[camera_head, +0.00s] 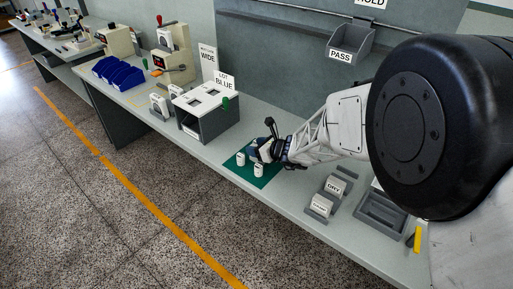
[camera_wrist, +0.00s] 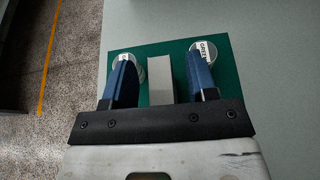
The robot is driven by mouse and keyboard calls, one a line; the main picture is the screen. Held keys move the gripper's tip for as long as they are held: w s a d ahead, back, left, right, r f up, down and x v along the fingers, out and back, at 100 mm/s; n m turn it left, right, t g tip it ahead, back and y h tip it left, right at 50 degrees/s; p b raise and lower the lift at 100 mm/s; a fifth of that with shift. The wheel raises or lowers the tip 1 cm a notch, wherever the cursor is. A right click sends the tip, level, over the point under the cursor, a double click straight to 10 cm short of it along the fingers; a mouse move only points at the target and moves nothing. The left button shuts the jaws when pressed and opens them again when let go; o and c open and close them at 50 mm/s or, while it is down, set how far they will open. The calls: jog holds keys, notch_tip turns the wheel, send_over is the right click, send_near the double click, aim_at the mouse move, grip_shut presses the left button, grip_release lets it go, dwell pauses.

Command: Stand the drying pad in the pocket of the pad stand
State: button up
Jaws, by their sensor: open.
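My gripper (camera_head: 268,151) is low over the green mat on the bench. In the wrist view its two blue fingers are apart, with my gripper (camera_wrist: 158,60) open around a pale grey upright block (camera_wrist: 160,82), which seems to be the drying pad. I cannot tell whether either finger touches it. In the head view the gripper hides this block. The pad stand seems to be the grey holder with a white DRY label (camera_head: 333,187), to the right of the mat; its pocket is hard to make out.
Two white-topped cylinders stand on the green mat (camera_wrist: 228,88), close beside the fingers; one top (camera_wrist: 203,50) reads GREE. A second labelled grey holder (camera_head: 320,206) stands in front of the DRY one. A grey tray (camera_head: 378,222) lies farther right. A grey box (camera_head: 205,110) stands left.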

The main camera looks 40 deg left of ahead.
jog(key=v, duration=1.2)
dwell(0.8)
jog(key=s+d+r+n+h, duration=0.2)
jog(key=d+r+n, duration=0.3)
jog(key=d+r, duration=0.5)
jog(key=s+d+r+n+h, duration=0.2)
jog(key=d+r+n, duration=0.3)
jog(key=d, duration=0.9)
jog(key=s+d+r+n+t+h, duration=0.1)
jog(key=s+d+r+n+h, duration=0.1)
jog(key=s+d, duration=0.4)
jog(key=s+d+r+n+h, duration=0.2)
jog(key=s+d, duration=0.4)
jog(key=d, duration=0.9)
jog(key=s+d+r+n+t+h, duration=0.1)
jog(key=s+d+r+n+h, duration=0.2)
jog(key=d, duration=0.7)
jog(key=s+h, duration=0.2)
jog(key=s, duration=0.1)
jog(key=shift+s+d+n+t+h, duration=0.15)
jog(key=shift+d+n+t+h, duration=0.15)
jog(key=shift+n+h, duration=0.1)
